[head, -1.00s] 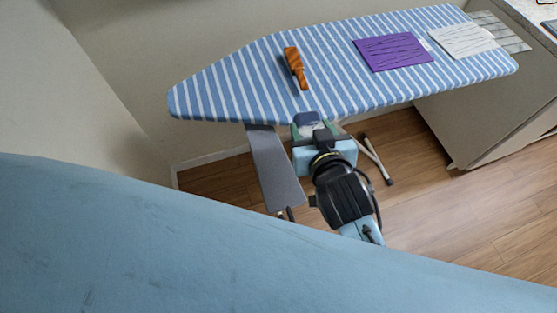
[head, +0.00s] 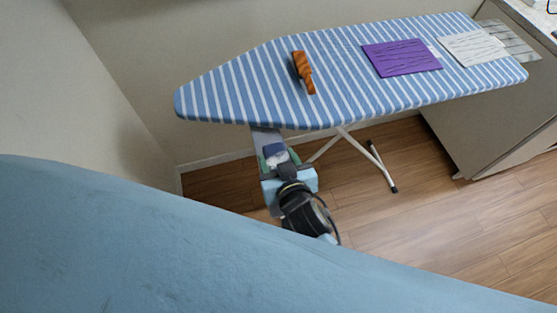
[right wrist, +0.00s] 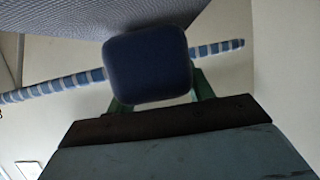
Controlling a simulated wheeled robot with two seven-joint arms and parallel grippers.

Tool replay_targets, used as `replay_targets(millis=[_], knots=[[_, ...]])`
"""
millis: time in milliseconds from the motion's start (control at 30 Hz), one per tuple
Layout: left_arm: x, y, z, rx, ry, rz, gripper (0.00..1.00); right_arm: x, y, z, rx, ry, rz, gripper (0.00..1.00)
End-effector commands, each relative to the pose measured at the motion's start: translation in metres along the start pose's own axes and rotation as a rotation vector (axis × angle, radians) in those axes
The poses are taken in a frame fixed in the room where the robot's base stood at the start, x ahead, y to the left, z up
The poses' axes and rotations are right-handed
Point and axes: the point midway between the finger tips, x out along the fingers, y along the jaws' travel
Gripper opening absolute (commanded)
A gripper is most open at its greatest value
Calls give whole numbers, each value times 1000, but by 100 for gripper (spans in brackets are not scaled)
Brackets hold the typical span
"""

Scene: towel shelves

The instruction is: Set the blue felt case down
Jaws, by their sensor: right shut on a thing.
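The blue felt case (head: 273,149) is a small dark blue block with rounded corners. My right gripper (head: 276,160) is shut on it, below the near left edge of the striped ironing board (head: 230,95) in the head view. My left gripper is not in view.
On the board lie an orange-brown brush-like object (head: 303,72), a purple sheet (head: 402,58) and a white sheet (head: 472,48). A grey panel (head: 263,137) hangs below the board's edge, partly behind my gripper. A cabinet (head: 480,130) stands right. The board's left end is bare.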

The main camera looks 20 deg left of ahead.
Motion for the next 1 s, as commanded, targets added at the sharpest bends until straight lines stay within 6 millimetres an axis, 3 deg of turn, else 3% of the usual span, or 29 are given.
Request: replay_targets(millis=[367, 400, 533, 867, 1000], knots=[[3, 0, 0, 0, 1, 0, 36, 2, 0, 5, 2, 2, -1, 30], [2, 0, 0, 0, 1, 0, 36, 2, 0, 4, 1, 2, -1, 58], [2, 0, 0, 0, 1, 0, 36, 2, 0, 4, 1, 2, -1, 74], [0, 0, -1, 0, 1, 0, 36, 1, 0, 1, 1, 2, 0, 74], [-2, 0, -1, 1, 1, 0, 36, -13, 0, 2, 2, 0, 0, 74]])
